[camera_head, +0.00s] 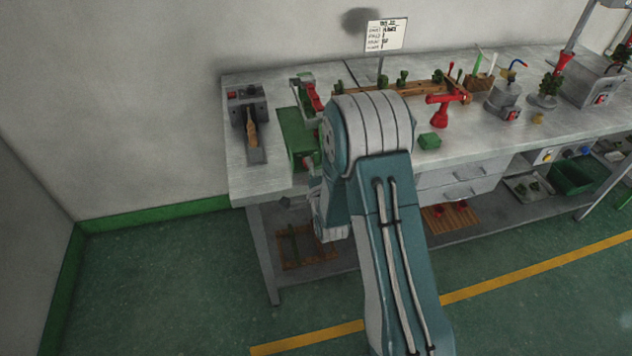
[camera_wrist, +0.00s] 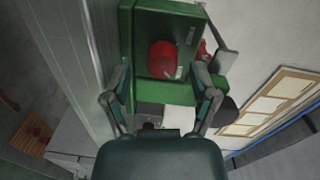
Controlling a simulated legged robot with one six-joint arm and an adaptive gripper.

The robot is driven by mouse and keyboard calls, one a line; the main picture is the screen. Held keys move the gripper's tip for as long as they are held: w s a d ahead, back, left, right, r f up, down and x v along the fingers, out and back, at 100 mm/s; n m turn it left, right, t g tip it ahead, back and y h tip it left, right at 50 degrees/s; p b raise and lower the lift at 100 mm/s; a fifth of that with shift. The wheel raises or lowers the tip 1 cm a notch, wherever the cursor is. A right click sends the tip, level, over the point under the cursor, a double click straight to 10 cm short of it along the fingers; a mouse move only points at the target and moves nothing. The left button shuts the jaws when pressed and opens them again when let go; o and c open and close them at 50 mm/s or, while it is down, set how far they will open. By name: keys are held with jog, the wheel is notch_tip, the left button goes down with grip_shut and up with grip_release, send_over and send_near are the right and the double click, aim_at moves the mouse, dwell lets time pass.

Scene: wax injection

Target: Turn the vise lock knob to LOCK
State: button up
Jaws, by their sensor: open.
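The green vise (camera_head: 296,138) stands at the front edge of the bench, left of my arm in the head view. Its green body also fills the top middle of the wrist view (camera_wrist: 175,15). A round red knob (camera_wrist: 162,60) sits on the vise face, with a small pale label beside it; I cannot read the label or the knob's setting. My gripper (camera_wrist: 161,75) is open in the wrist view, its fingers apart on either side of the red knob. Whether a finger touches the vise is unclear.
The grey bench (camera_head: 245,178) carries a dark tool with a wooden handle (camera_head: 251,130) left of the vise. A red stand (camera_head: 440,112) and a small green block (camera_head: 429,141) lie right of my arm. Drawers (camera_head: 468,190) are below. The floor at left is clear.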

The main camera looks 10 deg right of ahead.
jog(key=s, duration=1)
jog(key=shift+s+r, duration=0.2)
jog(key=shift+s, duration=0.05)
jog(key=shift+r, duration=0.1)
notch_tip(320, 180, up, 12)
jog(key=s+n+g, duration=0.3)
jog(key=n+g, duration=0.3)
jog(key=n, duration=0.2)
jog(key=s+r+n+g, duration=0.3)
jog(key=s+r+n, duration=0.1)
jog(key=s, duration=0.6)
jog(key=s+r+n+g, duration=0.2)
jog(key=s+r+n, duration=0.2)
jog(key=s, duration=0.7)
jog(key=shift+s+r+g, duration=0.2)
jog(key=shift+r+g, duration=0.15)
jog(key=shift+g, duration=0.05)
